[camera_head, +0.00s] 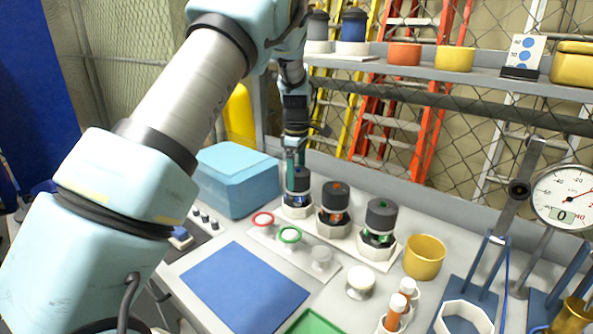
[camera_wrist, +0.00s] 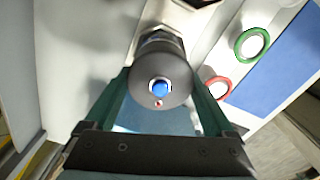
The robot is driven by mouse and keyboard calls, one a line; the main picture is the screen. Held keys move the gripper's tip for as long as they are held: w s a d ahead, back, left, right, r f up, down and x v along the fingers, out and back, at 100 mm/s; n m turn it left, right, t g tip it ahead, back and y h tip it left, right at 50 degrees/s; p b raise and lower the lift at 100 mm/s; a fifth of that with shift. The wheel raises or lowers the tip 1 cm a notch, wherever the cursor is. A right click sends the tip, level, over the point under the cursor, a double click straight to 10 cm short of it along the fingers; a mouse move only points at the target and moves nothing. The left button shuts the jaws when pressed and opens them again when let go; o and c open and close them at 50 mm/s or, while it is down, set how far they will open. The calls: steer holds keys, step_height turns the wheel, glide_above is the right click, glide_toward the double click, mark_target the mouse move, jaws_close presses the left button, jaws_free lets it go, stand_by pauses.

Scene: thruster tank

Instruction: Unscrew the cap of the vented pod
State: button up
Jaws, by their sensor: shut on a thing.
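Three pods with dark grey caps stand in a row on a white tray. The left pod has blue marks, the middle pod (camera_head: 334,203) orange, the right pod (camera_head: 379,222) green. My gripper (camera_head: 295,160) points down over the left pod and is shut on its cap (camera_head: 300,183). In the wrist view, the green fingers lie on both sides of this round cap (camera_wrist: 172,70), which has a blue centre and a small red dot. The pod's lower body is mostly hidden below the cap. I cannot tell from the markings which pod is vented.
A light-blue box (camera_head: 236,181) stands close left of the held pod. A stand with red and green rings (camera_head: 290,235) is in front, then a blue mat (camera_head: 243,285). A yellow cup (camera_head: 424,258) and a gauge (camera_head: 563,197) are to the right. A shelf (camera_head: 480,73) runs behind.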

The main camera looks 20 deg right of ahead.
mark_target(297, 168)
steer(key=n+p, duration=0.1)
steer(key=n, duration=0.1)
steer(key=n+p, duration=0.1)
steer(key=n, duration=0.1)
steer(key=shift+w+d+r, duration=0.1)
steer(key=shift+r, duration=0.1)
steer(key=shift+f, duration=0.15)
steer(key=shift+r+p, duration=2.05)
steer(key=shift+r, duration=0.65)
